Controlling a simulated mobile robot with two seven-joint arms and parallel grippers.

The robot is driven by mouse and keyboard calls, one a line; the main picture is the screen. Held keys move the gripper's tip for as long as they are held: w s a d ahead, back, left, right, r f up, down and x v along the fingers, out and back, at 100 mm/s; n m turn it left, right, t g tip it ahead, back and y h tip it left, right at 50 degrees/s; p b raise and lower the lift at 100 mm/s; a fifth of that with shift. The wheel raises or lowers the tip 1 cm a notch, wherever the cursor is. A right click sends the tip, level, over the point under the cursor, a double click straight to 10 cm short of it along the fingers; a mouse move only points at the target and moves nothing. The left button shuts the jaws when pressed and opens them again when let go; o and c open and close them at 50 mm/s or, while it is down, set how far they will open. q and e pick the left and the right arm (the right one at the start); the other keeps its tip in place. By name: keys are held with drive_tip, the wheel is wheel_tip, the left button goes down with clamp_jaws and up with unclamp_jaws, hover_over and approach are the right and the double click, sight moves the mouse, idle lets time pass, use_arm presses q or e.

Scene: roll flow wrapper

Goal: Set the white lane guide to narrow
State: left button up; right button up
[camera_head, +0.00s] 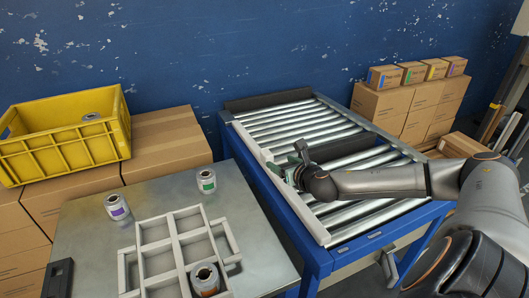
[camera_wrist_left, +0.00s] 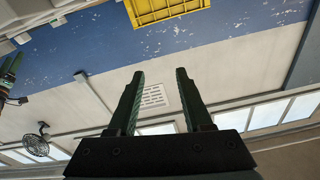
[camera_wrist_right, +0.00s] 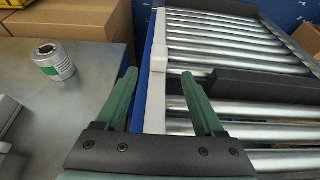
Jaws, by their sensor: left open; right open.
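The white lane guide (camera_head: 250,145) is a long pale rail along the left side of the roller conveyor (camera_head: 300,119). My right gripper (camera_head: 293,163) is open over the guide's middle part, one finger to each side; contact cannot be told. Its fingers also show in the right wrist view (camera_wrist_right: 159,80). My left gripper (camera_wrist_left: 159,75) is open and empty, with wall and ceiling behind it; it is outside the head view.
Dark guides (camera_head: 340,147) cross the conveyor. Left of it, a metal table (camera_head: 80,230) holds a grey divided tray (camera_head: 155,235) and several rolls, one green-marked (camera_head: 206,181). A yellow crate (camera_head: 65,150) and cartons stand behind; more boxes (camera_head: 385,105) stand right.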

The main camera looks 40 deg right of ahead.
sight(270, 156)
drive_tip(key=b+x, duration=0.1)
drive_tip(key=x, duration=0.4)
drive_tip(key=shift+w+f, duration=0.2)
drive_tip(key=shift+w, duration=0.1)
drive_tip(key=b+x, duration=0.1)
drive_tip(key=x, duration=0.4)
drive_tip(key=shift+b, duration=0.3)
drive_tip(key=shift+w+d+f, duration=0.1)
drive_tip(key=shift+w+d, duration=0.05)
drive_tip(key=shift+w, duration=0.25)
use_arm(q)
drive_tip(key=s+r+m+t+h, duration=0.2)
drive_tip(key=s+r+m+h, duration=0.1)
drive_tip(key=r, duration=0.4)
drive_tip(key=s+d+r+m+t+h, duration=0.1)
drive_tip(key=s+r+m+t+h, duration=0.1)
drive_tip(key=r+h, duration=0.3)
wheel_tip(270, 156, up, 3)
drive_tip(key=shift+s+d+r+m, duration=0.1)
drive_tip(key=shift+s+d+m, duration=0.15)
drive_tip(key=shift+s+m, duration=0.65)
use_arm(e)
drive_tip(key=shift+c, duration=0.2)
clamp_jaws()
